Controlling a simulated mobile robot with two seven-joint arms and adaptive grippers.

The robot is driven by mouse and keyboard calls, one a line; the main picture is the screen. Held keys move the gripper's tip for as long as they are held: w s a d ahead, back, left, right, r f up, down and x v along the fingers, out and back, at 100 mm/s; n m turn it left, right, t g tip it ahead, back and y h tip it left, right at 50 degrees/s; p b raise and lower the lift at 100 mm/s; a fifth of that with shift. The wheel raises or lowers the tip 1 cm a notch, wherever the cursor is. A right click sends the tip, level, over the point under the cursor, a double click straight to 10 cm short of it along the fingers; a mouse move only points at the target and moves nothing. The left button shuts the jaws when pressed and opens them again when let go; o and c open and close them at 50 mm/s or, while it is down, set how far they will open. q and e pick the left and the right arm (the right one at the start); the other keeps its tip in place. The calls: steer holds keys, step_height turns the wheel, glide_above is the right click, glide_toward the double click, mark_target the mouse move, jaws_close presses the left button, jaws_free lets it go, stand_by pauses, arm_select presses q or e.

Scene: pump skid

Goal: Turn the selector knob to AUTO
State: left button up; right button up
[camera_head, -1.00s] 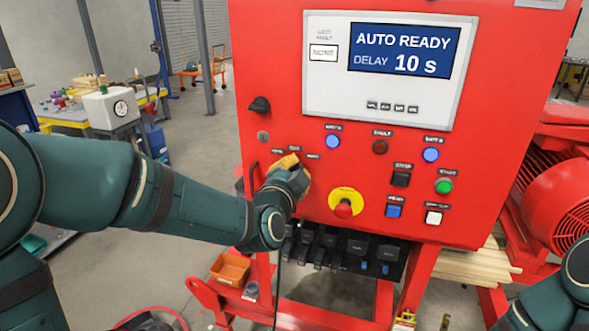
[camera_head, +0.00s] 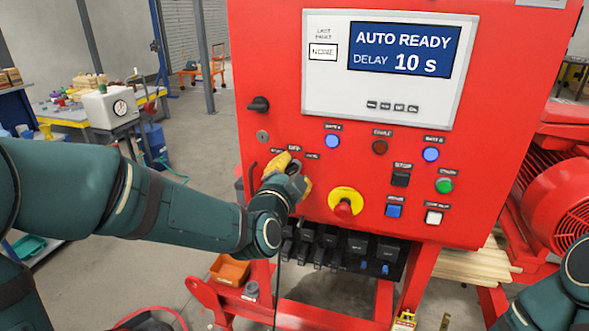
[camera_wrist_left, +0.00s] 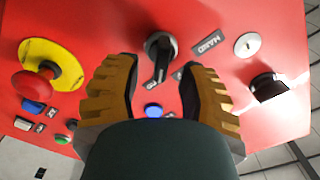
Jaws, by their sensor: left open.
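The selector knob (camera_wrist_left: 161,58) is a black round knob with a raised bar handle on the red panel. In the left wrist view it sits just past and between my fingertips, near a label reading HAND. In the head view my gripper covers most of it. My left gripper (camera_wrist_left: 158,72) has yellow-and-black fingers spread apart, with gaps to the knob on both sides and nothing held. In the head view the left gripper (camera_head: 287,172) is at the panel's lower left. Whether a finger touches the panel I cannot tell. My right gripper is out of frame.
The display (camera_head: 402,50) reads AUTO READY, DELAY 10 s. A red emergency stop on a yellow disc (camera_head: 344,204) is right of the gripper. A black rotary handle (camera_head: 259,104) and keyed round fitting (camera_head: 263,136) are up left. Black units (camera_head: 330,247) sit below.

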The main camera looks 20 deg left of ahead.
arm_select(q)
steer(key=s, duration=0.5)
steer(key=shift+s+a, duration=0.1)
steer(key=shift+s, duration=0.3)
steer(key=d+f+n+g+h, duration=0.3)
steer(key=f+g, duration=0.4)
steer(key=f, duration=1.5)
steer(key=s+d+f+n+g, duration=0.1)
steer(key=s+f+n+g, duration=0.3)
steer(key=s+f, duration=0.4)
steer(key=s+d+f+n+g, duration=0.2)
steer(key=s+f+n+g, duration=0.3)
steer(key=f, duration=0.8)
steer(key=s, duration=0.3)
steer(key=shift+s+f, duration=0.2)
steer(key=shift+f, duration=0.1)
steer(key=shift+d, duration=0.1)
